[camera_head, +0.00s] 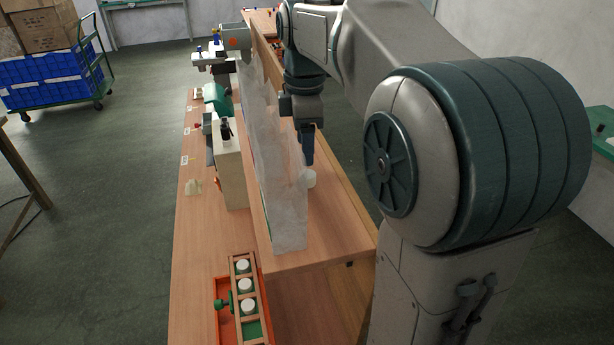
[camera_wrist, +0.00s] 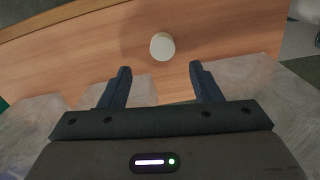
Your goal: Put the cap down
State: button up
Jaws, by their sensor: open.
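A white round cap (camera_wrist: 162,46) sits on the bare wooden table top in the wrist view. It also shows in the head view (camera_head: 309,179), close to the right side of the translucent sheet. My gripper (camera_wrist: 160,68) is open and empty. The cap appears just beyond the fingertips, in line with the gap between them, and neither finger appears to touch it. In the head view my gripper (camera_head: 307,158) points down just above the cap, and its far finger is hidden.
A wrinkled translucent sheet (camera_head: 268,170) stands upright along the table, left of my gripper. A wooden rack with several white caps (camera_head: 245,286) sits in an orange tray (camera_head: 222,325) at the front. The wood right of the cap is clear.

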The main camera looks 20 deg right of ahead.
jog(key=shift+s+d+f+p, duration=0.15)
jog(key=shift+f+p, duration=0.2)
jog(key=shift+f, duration=1.4)
jog(key=shift+s+f+p, duration=0.1)
jog(key=shift+f+p, duration=0.25)
jog(key=shift+f, duration=1.35)
jog(key=c, duration=1.1)
jog(key=shift+r, duration=0.15)
jog(key=shift+r, duration=0.55)
notch_tip(320, 180, up, 3)
jog(key=shift+f+b, duration=0.2)
jog(key=shift+b, duration=0.35)
jog(key=s+d+r, duration=0.2)
jog(key=d, duration=0.1)
jog(key=s+d+r+b, duration=0.1)
jog(key=d+r, duration=0.1)
jog(key=d, duration=0.2)
jog(key=s+d+r+b, duration=0.1)
jog(key=s+d+r, duration=0.1)
jog(key=d+r, duration=0.1)
jog(key=shift+s+d, duration=0.15)
jog(key=shift+s, duration=0.2)
